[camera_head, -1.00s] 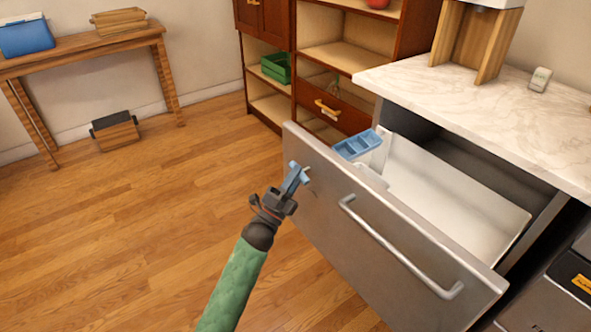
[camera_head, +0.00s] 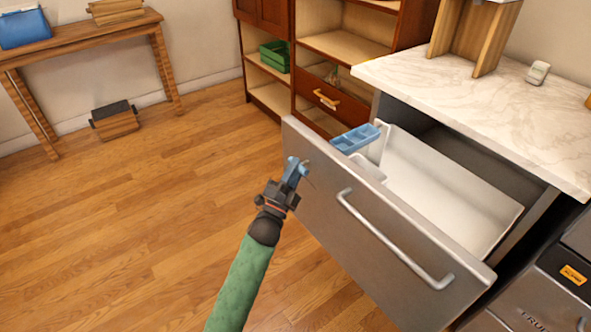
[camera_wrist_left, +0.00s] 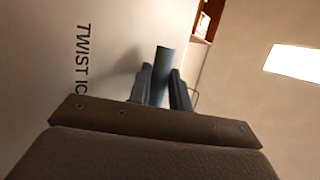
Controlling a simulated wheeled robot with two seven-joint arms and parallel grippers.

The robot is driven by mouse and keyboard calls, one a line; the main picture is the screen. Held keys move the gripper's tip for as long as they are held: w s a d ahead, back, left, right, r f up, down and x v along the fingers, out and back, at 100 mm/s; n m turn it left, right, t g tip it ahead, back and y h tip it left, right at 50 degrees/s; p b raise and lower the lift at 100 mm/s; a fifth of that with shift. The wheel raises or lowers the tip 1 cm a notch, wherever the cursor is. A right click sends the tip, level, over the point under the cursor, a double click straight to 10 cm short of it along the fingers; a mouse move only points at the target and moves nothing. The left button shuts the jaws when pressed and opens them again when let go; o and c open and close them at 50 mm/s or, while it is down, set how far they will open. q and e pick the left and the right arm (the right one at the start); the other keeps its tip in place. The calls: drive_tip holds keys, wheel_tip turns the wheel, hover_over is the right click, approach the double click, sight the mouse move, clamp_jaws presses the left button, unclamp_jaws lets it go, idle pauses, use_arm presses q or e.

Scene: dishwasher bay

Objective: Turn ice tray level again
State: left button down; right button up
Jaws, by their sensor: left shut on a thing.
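The blue ice tray (camera_head: 357,138) sits at the left end of the open drawer, just behind its front panel (camera_head: 385,225). Its compartments show from above; I cannot tell whether it is exactly level. A blue twist handle (camera_head: 293,165) sticks out from the outside of the drawer front, near its left edge. My left gripper (camera_head: 291,177) is shut on this handle. In the left wrist view the handle (camera_wrist_left: 161,72) stands between the two dark fingers (camera_wrist_left: 160,92). My right gripper is in no view.
A white bin (camera_head: 450,190) fills much of the drawer. A metal bar handle (camera_head: 390,240) crosses the drawer front. The marble counter (camera_head: 440,95) is at the right, and a shelf unit (camera_head: 335,50) stands behind.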

use_arm(q)
drive_tip(key=c, duration=1.6)
unclamp_jaws()
drive_tip(key=shift+o, duration=0.2)
drive_tip(key=shift+a, duration=0.1)
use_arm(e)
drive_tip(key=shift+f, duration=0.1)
